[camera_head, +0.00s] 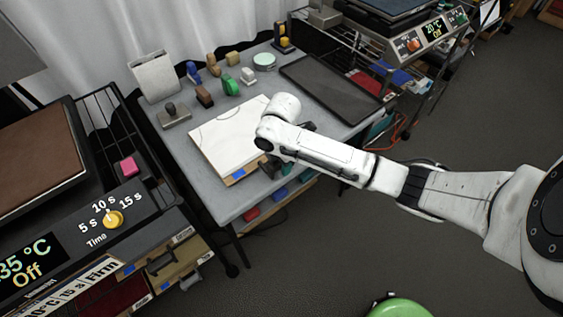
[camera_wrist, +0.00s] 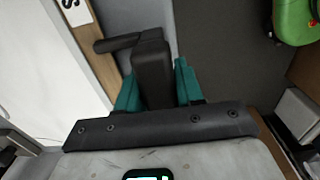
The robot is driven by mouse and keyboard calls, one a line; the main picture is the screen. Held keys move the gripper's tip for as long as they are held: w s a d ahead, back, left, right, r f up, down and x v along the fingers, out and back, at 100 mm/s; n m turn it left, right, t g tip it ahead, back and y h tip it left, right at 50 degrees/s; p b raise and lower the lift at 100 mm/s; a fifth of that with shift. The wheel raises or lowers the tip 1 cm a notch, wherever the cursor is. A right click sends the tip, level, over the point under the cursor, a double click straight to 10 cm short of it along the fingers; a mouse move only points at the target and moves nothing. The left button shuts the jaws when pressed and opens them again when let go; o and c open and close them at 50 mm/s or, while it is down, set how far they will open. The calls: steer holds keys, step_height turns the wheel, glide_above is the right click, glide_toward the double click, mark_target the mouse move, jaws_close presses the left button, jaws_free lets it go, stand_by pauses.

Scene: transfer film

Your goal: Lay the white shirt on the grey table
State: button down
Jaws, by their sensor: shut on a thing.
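The white shirt (camera_head: 225,136) shows as a flat white panel with faint curved outlines on a board with a wooden edge. It is over the grey table (camera_head: 225,205), with a blue label on its front edge. I cannot tell whether it touches the tabletop. In the wrist view the white panel (camera_wrist: 45,65) has an "S" label beside the wooden edge. My gripper (camera_wrist: 152,88) has teal fingers shut on a dark handle (camera_wrist: 152,65) that reaches towards this edge. In the head view my wrist hides part of the shirt's right side.
A dark tray (camera_head: 330,88) lies at the table's right. Several stamps and small blocks, including a green one (camera_head: 229,85), stand along the back. A machine with a dial (camera_head: 113,219) is at left. A green round thing (camera_head: 400,307) is on the floor.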

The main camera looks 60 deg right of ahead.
steer(key=shift+f, duration=0.1)
steer(key=c, duration=0.6)
jaws_free()
steer(key=shift+c, duration=0.2)
step_height(320, 180, up, 11)
steer(key=shift+f, duration=0.1)
